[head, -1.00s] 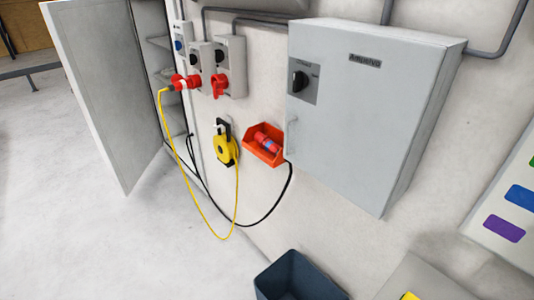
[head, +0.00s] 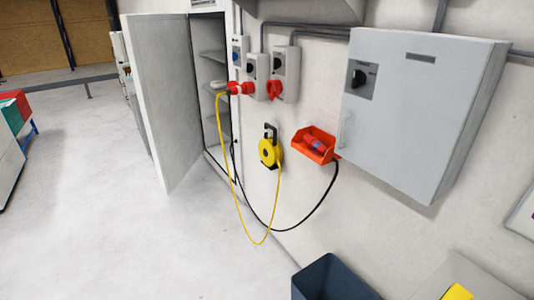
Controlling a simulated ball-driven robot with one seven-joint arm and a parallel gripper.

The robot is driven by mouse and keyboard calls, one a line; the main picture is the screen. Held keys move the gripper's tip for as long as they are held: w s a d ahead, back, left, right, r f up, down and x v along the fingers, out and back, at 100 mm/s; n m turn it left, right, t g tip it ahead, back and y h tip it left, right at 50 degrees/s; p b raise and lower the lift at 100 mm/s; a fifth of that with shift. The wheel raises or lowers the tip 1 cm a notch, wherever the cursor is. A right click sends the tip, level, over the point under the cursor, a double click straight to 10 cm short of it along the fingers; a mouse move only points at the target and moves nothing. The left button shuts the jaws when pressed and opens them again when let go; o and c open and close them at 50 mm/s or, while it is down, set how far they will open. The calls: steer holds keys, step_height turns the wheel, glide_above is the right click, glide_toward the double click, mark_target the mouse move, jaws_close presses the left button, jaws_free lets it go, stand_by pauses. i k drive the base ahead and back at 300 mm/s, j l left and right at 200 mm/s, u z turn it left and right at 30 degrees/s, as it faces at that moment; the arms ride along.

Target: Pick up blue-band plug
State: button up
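The blue-band plug (head: 313,143) is red with a blue band and lies in an orange wall bin (head: 327,157). A black cable hangs from near the bin and loops down to the left. Another red plug (head: 240,88) sits at a wall socket unit to the left, with a yellow cable running down from it. My gripper is not in view.
A grey electrical cabinet (head: 412,115) juts from the wall right of the bin. Left are a yellow cable reel (head: 270,152), socket boxes (head: 286,70) and an open cabinet door (head: 163,100). A dark open bin (head: 330,280) stands below.

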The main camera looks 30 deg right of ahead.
mark_target(313, 142)
steer(key=i+j+u, duration=0.15)
steer(key=i+u, duration=0.15)
steer(key=i, duration=0.15)
steer(key=i+u, duration=0.3)
steer(key=i, duration=0.15)
steer(key=i+j, duration=0.1)
steer(key=i, duration=3.75)
steer(key=i+z, duration=0.15)
steer(key=z, duration=0.35)
steer(key=i+z, duration=0.2)
steer(key=z, duration=0.3)
steer(key=i+j+z, duration=0.1)
steer(key=z, duration=3.1)
